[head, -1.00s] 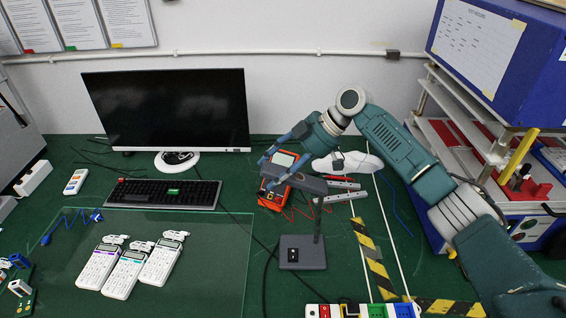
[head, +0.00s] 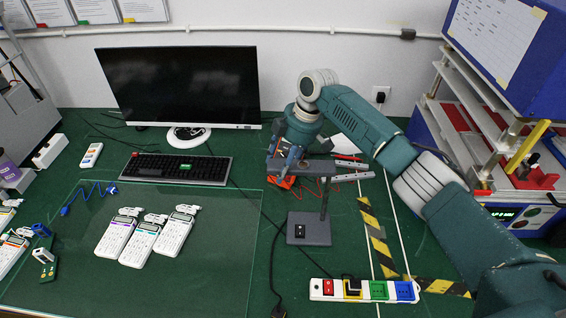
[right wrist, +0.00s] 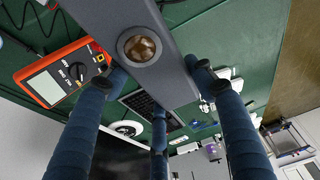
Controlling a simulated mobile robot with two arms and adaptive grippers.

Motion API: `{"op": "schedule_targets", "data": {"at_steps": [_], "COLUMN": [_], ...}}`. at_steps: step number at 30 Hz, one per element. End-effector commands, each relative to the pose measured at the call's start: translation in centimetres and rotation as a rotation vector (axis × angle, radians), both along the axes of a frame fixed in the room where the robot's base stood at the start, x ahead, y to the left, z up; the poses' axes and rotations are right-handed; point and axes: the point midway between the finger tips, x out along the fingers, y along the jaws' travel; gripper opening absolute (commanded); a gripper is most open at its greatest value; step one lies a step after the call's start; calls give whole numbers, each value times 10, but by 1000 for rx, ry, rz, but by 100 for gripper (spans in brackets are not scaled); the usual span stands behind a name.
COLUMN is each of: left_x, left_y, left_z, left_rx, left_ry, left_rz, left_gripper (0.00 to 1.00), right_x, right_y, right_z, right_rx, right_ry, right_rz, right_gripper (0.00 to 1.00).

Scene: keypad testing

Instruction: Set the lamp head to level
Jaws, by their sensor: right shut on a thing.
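The grey desk lamp stands on a square base (head: 309,229) with a thin upright post (head: 325,202). Its flat, bar-like lamp head (head: 322,168) looks close to level in the head view, though its left part is hidden by my gripper. My right gripper (head: 284,157) is shut on the left end of the head. In the right wrist view, the blue fingers (right wrist: 160,84) are on both sides of the lamp head (right wrist: 168,68), and its round bulb (right wrist: 139,47) shows. My left gripper is not in view.
An orange multimeter (right wrist: 58,78) lies behind the lamp. A power strip (head: 363,290) is in front of the base. A monitor (head: 180,87), keyboard (head: 178,169) and several white keypads (head: 145,240) are to the left; a rack (head: 500,130) stands right.

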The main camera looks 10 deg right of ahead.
Motion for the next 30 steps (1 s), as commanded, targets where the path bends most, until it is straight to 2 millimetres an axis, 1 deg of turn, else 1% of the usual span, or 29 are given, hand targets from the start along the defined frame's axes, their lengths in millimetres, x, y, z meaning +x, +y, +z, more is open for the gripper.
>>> {"op": "schedule_targets", "data": {"at_steps": [6, 7, 9, 10, 18, 22, 26, 30], "left_x": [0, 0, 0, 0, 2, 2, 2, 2], "left_y": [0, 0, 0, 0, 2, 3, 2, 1], "left_z": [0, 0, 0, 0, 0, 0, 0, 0], "left_rx": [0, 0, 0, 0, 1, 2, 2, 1], "left_ry": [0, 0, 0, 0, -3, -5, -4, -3], "left_rz": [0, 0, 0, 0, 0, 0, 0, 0], "left_gripper": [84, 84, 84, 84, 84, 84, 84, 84], "right_x": [1, 1, 1, 1, 0, 0, -1, -3], "right_y": [-1, -1, -1, -1, -1, -3, -8, -17], "right_z": [0, 0, 0, 0, 0, 7, 27, 56], "right_rx": [-3, -3, -2, -2, -1, 0, 1, 0], "right_ry": [-6, -6, -4, -3, -1, -3, -5, -6], "right_rz": [-1, -1, -1, -1, 0, -1, -1, -1], "right_gripper": [7, 56, 70, 75, 75, 75, 75, 75]}}
